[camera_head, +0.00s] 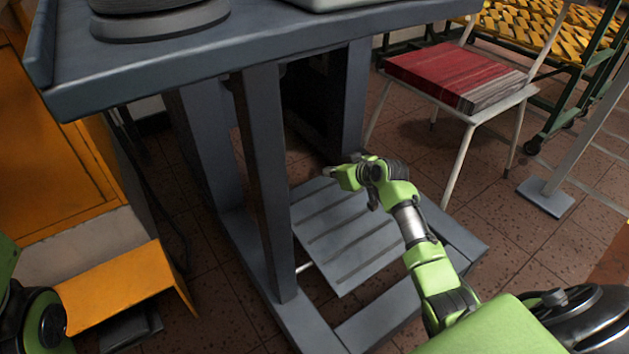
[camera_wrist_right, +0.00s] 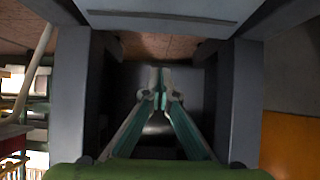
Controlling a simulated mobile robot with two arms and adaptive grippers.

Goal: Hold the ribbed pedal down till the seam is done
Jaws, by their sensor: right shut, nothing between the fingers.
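The ribbed pedal (camera_head: 345,238) is a grey, grooved plate low between the legs of a grey machine stand (camera_head: 268,190). My right arm reaches in over the pedal from the lower right. My right gripper (camera_head: 328,171) is shut and empty near the pedal's far edge; I cannot tell whether it touches the pedal. In the right wrist view, the closed fingertips (camera_wrist_right: 161,88) meet with nothing between them, with dark grey uprights on both sides. My left gripper is not in view; only part of my left arm shows at the lower left. No seam is visible.
The stand's grey tabletop (camera_head: 250,55) overhangs the far part of the pedal area. An orange cabinet (camera_head: 60,150) stands at left. A white chair (camera_head: 462,135) with a red stack (camera_head: 455,75) stands at the upper right. Tiled floor (camera_head: 545,240) is open at right.

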